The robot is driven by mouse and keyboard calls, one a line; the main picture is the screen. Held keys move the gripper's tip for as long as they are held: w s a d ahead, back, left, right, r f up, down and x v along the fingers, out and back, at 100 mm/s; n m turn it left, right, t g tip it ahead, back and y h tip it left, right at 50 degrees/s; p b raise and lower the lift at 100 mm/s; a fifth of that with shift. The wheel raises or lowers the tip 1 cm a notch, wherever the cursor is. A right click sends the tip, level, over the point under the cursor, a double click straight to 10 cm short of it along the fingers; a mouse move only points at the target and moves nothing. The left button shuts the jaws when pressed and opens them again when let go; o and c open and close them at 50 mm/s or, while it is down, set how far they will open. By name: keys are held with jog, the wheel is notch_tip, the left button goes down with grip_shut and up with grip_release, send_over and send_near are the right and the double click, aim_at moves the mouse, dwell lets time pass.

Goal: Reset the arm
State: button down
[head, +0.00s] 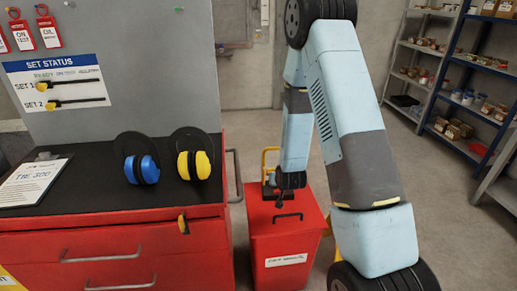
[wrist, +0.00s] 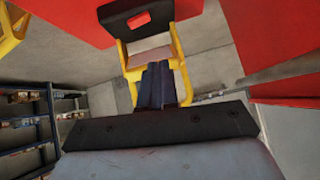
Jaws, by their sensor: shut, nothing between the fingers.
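My arm rises from the lower right of the head view, bends at the top and hangs down over the red bin (head: 287,243). My gripper (head: 280,198) points down just above the bin's lid, partly hidden by my wrist. In the wrist view my gripper's dark fingers (wrist: 155,84) are together with nothing between them. A yellow frame with a black slotted end (wrist: 150,18) shows around and beyond the fingers. I cannot tell whether it touches them.
A red cabinet (head: 140,246) stands left, with blue earmuffs (head: 142,169) and yellow earmuffs (head: 194,165) on its black top. A status board (head: 57,84) is behind them. Shelves (head: 475,92) stand at the right. Floor between bin and shelves is largely open.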

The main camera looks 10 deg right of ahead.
jog(key=s+r+n+g, duration=0.1)
jog(key=s+r, duration=0.3)
jog(key=r, duration=0.8)
jog(key=s+r, duration=0.3)
jog(key=r, duration=1)
jog(key=s+d+r, duration=0.1)
jog(key=s+r, duration=0.4)
jog(key=s, duration=0.3)
jog(key=s+r+g, duration=0.1)
jog(key=s+r, duration=0.4)
jog(key=s, duration=0.3)
jog(key=s+d+r+n+g, duration=0.1)
jog(key=s+r, duration=0.4)
jog(key=s, duration=0.3)
jog(key=shift+s+d, duration=0.35)
jog(key=shift+s, duration=0.05)
